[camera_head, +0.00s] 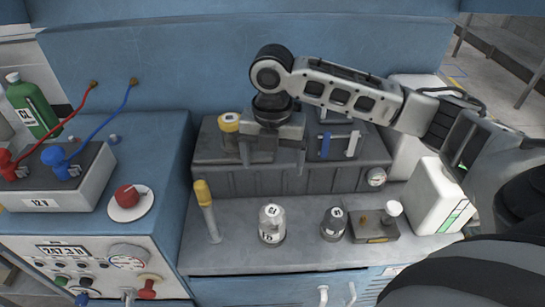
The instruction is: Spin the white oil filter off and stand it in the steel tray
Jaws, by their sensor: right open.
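My right gripper (271,164) points down over the long dark grey block (270,182) at the back of the bench, its two fingers spread apart. Nothing shows between the fingers. I cannot pick out the white oil filter for certain; the gripper hides part of the block behind it. A pale labelled canister (271,225) stands upright on the bench in front, apart from the gripper. I cannot make out a steel tray for certain. My left gripper is not in view.
A yellow-topped cylinder (229,124) is left of the gripper; a dark unit with blue and white bars (335,144) is right. A yellow-capped stick (205,205), a dark bottle (334,223), a small dark box (376,228) and a white jug (437,198) stand in front.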

